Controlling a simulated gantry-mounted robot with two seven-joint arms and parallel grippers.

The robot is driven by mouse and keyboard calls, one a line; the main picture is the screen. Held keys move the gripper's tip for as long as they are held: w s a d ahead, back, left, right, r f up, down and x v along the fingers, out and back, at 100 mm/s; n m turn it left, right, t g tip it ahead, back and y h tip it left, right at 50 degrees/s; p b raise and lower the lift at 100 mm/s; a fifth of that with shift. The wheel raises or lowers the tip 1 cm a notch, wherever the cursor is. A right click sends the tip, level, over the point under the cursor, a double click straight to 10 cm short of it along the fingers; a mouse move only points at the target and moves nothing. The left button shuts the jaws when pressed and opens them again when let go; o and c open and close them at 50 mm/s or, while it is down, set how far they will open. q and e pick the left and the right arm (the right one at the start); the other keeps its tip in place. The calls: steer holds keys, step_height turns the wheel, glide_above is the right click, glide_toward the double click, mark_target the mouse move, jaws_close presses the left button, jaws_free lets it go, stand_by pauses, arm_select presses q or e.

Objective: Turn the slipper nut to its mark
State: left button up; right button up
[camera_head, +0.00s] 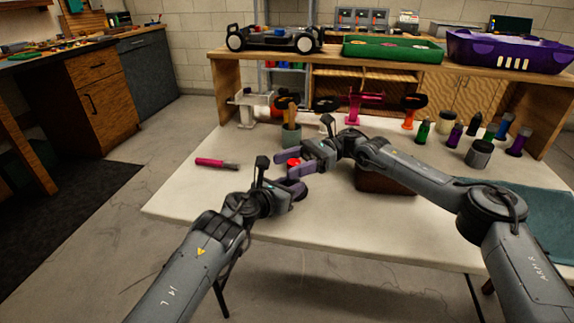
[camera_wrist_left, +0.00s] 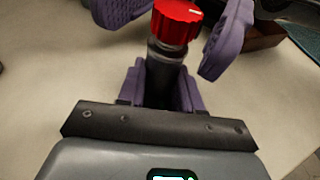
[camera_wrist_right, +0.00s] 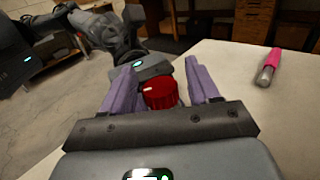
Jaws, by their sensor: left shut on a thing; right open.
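The red ribbed slipper nut (camera_head: 293,162) sits on top of a dark cylindrical part (camera_wrist_left: 162,72). My left gripper (camera_wrist_left: 160,88) is shut on that dark part below the nut and holds it above the table. My right gripper (camera_wrist_right: 163,82) is open, its purple fingers on either side of the nut (camera_wrist_right: 160,94); a gap shows beside it in the left wrist view. A short white line shows on the nut (camera_wrist_left: 178,18) in the left wrist view. Where the matching mark is, I cannot tell.
A pink-handled tool (camera_head: 213,162) lies at the table's left. A grey cup (camera_head: 291,135) with tools stands behind the grippers. A brown box (camera_head: 385,182) is under my right arm. Several bottles (camera_head: 456,137) stand at the right. The front left tabletop is clear.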

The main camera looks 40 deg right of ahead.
steer(key=shift+a, duration=0.6)
steer(key=c, duration=1)
steer(key=shift+o, duration=0.2)
steer(key=shift+w+m+t, duration=0.1)
steer(key=shift+m+t, duration=0.2)
steer(key=shift+t, duration=0.2)
steer(key=m+t+h, duration=0.1)
steer(key=m+t, duration=0.1)
steer(key=m+t+h, duration=0.1)
steer(key=m+t, duration=0.1)
steer(key=t, duration=0.1)
steer(key=m+t+h, duration=0.2)
steer(key=t, duration=0.1)
steer(key=shift+w+d+f, duration=0.15)
steer(key=shift+w+d, duration=0.05)
steer(key=shift+w, duration=0.15)
steer(key=m+t+h, duration=0.2)
steer(key=t+h, duration=0.1)
steer(key=m+t+h, duration=0.1)
steer(key=m+h, duration=0.1)
steer(key=shift+w+d+t, duration=0.2)
steer(key=shift+w+t, duration=0.1)
steer(key=shift+w+d+m+t+h, duration=0.15)
steer(key=shift+m+t+h, duration=0.45)
steer(key=shift+m+h, duration=0.7)
steer(key=shift+d+h, duration=0.1)
steer(key=shift+h, duration=0.4)
